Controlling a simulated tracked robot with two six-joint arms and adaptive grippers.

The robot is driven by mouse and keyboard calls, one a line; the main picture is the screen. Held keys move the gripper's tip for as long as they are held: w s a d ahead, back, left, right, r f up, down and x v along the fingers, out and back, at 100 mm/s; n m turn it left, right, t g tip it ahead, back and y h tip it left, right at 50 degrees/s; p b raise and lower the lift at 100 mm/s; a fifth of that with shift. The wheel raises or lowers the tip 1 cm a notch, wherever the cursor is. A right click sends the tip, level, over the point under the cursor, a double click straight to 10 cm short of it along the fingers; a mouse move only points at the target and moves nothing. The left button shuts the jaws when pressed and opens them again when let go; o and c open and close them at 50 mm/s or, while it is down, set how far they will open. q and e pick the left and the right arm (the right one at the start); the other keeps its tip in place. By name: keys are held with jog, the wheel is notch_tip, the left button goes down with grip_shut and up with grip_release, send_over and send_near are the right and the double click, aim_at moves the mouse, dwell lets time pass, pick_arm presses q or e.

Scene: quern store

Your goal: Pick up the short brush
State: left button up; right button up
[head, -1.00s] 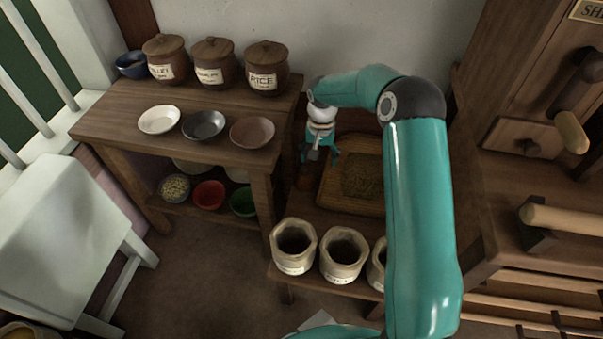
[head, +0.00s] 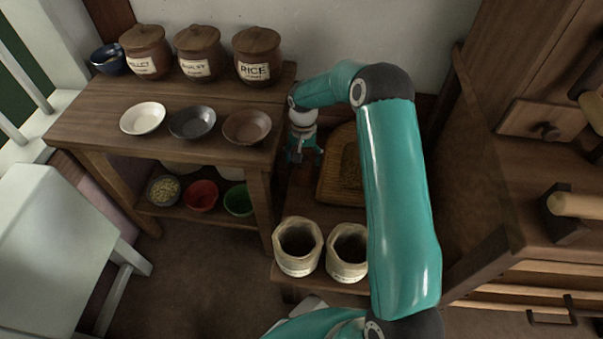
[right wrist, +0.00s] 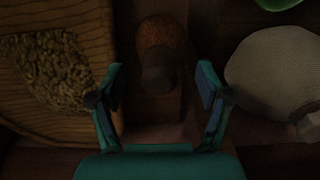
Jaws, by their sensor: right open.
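The short brush (right wrist: 160,54) appears in the right wrist view as a dark brown, blunt, upright-looking thing with a rounded end towards the camera. It lies ahead of the gap between my right gripper's fingers (right wrist: 159,78), roughly centred. The fingers are apart with nothing between them that I can see as held. In the head view my right gripper (head: 304,159) points down between the wooden table and the grain tray. The brush cannot be made out there. My left gripper is not in view.
A wooden tray of grain (head: 331,177) lies right of the gripper; it also shows in the wrist view (right wrist: 18,97). Open sacks (head: 298,263) stand in front. The table (head: 92,114) with dishes and jars is left. A pale rounded thing (right wrist: 275,75) lies right in the wrist view.

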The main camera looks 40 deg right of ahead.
aim_at(303, 167)
notch_tip(303, 167, down, 4)
jog(key=shift+s+f+b, duration=0.15)
jog(key=shift+f+b, duration=0.1)
jog(key=shift+b, duration=0.55)
jog(key=c, duration=1)
jog(key=shift+r, duration=0.1)
